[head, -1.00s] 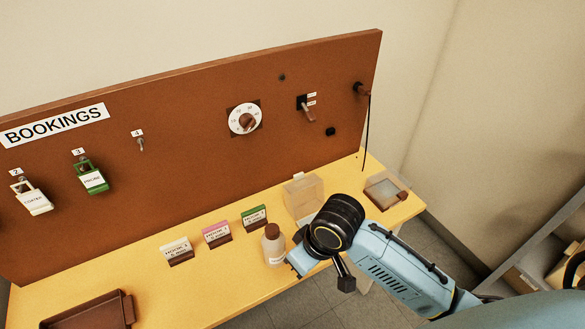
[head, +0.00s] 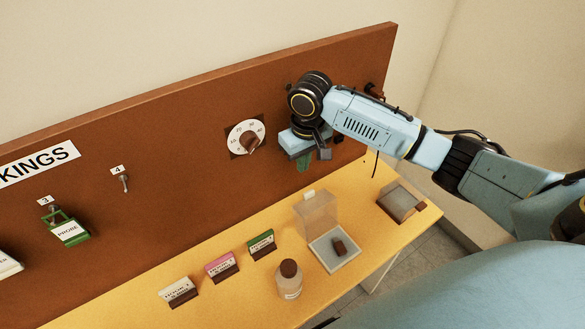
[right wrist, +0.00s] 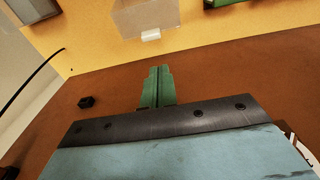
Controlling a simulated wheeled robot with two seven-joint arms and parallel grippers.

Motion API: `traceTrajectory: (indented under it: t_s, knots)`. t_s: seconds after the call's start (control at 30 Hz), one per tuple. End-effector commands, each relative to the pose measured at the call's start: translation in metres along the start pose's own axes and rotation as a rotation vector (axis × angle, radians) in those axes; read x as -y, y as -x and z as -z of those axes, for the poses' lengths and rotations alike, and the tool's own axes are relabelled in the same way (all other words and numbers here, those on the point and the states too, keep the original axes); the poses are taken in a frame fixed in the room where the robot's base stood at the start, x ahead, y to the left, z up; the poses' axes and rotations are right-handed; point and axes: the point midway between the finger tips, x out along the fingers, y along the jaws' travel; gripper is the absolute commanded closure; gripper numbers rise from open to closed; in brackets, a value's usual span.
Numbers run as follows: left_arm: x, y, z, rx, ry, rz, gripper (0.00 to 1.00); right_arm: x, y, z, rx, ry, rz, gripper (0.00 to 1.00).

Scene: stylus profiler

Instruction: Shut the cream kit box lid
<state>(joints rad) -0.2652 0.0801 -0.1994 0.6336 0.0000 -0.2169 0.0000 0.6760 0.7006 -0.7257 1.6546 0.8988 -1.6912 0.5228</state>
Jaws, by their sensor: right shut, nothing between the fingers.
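The kit box (head: 318,254) stands on the yellow table with its see-through lid (head: 316,214) open and upright at the back. A pale tab (head: 309,195) is on the lid's top edge. A small dark brown block lies inside the box. The lid (right wrist: 145,18) and its tab (right wrist: 151,35) also show at the top of the right wrist view. My right gripper (head: 304,165) is above and behind the lid, close in front of the brown board, apart from the lid. Its green fingers (right wrist: 158,88) are together and empty. My left gripper is not in view.
A second shallow box (head: 393,207) with a brown knob sits to the right. A bottle (head: 289,281) and several labelled card holders stand in front and left.

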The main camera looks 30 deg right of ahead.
Motion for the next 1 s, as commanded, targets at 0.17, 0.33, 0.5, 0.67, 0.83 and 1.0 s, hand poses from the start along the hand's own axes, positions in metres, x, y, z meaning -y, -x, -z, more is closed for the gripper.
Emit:
traceTrajectory:
  t_s: [0.17,0.33,0.5,0.67,0.83,1.0]
  knots:
    - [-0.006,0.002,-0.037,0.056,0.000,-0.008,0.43,0.000,-0.024,-0.001,0.004,-0.001,-0.002,1.00]
    - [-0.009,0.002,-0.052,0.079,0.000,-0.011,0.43,0.000,-0.056,-0.001,0.004,0.000,-0.001,1.00]
    - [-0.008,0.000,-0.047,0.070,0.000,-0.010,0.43,0.000,-0.082,-0.001,0.002,0.000,-0.001,1.00]
    - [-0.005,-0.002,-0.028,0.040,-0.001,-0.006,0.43,0.000,-0.095,0.000,-0.001,0.001,-0.001,1.00]
    - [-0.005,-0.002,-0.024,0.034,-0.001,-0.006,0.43,0.000,-0.098,-0.001,-0.001,0.001,-0.002,1.00]
    - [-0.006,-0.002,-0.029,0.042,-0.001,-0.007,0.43,0.000,-0.098,-0.001,-0.001,0.001,-0.002,1.00]
